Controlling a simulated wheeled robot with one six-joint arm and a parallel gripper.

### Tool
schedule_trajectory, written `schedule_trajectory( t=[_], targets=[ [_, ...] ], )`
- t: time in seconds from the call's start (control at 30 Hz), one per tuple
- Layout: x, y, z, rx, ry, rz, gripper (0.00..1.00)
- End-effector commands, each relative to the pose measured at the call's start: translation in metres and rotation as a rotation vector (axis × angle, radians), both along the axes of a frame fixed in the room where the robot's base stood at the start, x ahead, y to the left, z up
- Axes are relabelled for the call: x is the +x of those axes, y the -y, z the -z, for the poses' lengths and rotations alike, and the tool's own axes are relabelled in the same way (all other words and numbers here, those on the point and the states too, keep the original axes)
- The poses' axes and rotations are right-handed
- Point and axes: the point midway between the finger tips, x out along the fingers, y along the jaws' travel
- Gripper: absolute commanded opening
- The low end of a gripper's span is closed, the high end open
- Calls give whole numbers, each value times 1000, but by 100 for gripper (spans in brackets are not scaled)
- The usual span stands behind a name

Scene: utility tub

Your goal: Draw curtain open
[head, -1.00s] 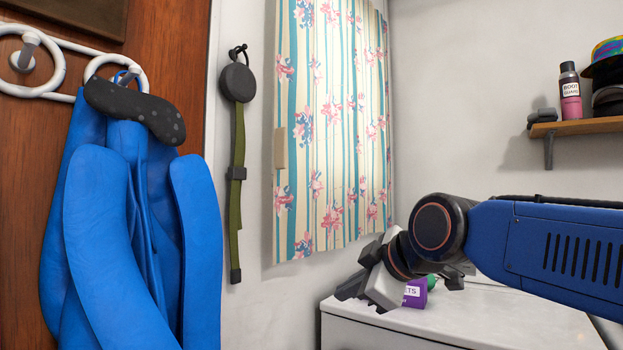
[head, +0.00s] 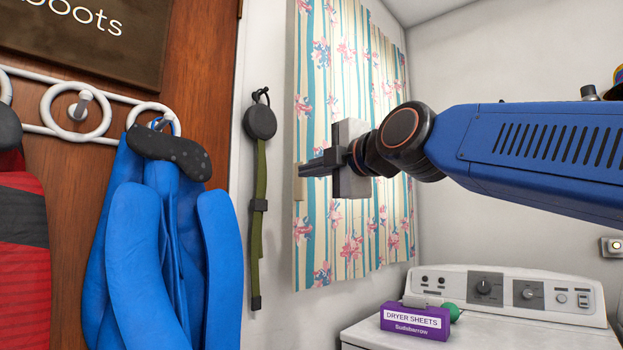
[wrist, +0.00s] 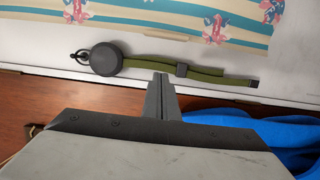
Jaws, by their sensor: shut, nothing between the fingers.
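The curtain (head: 345,235), cream with blue stripes and pink flowers, hangs flat over the wall in the head view. A small beige tab (head: 299,181) sits at its left edge. My gripper (head: 303,169) is shut and empty, its fingers pointing left in front of the curtain's left edge and overlapping the tab in the picture. I cannot tell whether they touch it. In the wrist view the shut fingers (wrist: 160,82) show over the wall, and part of the curtain (wrist: 190,22) lies along the top.
A black reel with a green strap (head: 259,170) hangs on the wall left of the curtain. Blue (head: 160,260) and red (head: 22,260) garments hang on the wooden door. A white appliance (head: 520,325) with a purple dryer sheets box (head: 414,322) stands at lower right.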

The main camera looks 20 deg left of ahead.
Motion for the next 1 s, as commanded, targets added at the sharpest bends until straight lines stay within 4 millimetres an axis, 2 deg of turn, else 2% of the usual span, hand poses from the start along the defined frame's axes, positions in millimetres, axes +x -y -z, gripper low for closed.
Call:
schedule_trajectory(
  t=[0.47, 1.0],
  targets=[
    [4, -6, 0, 0, 0, 0, 0],
    [50, -67, 0, 0, 0, 0, 0]
  ],
)
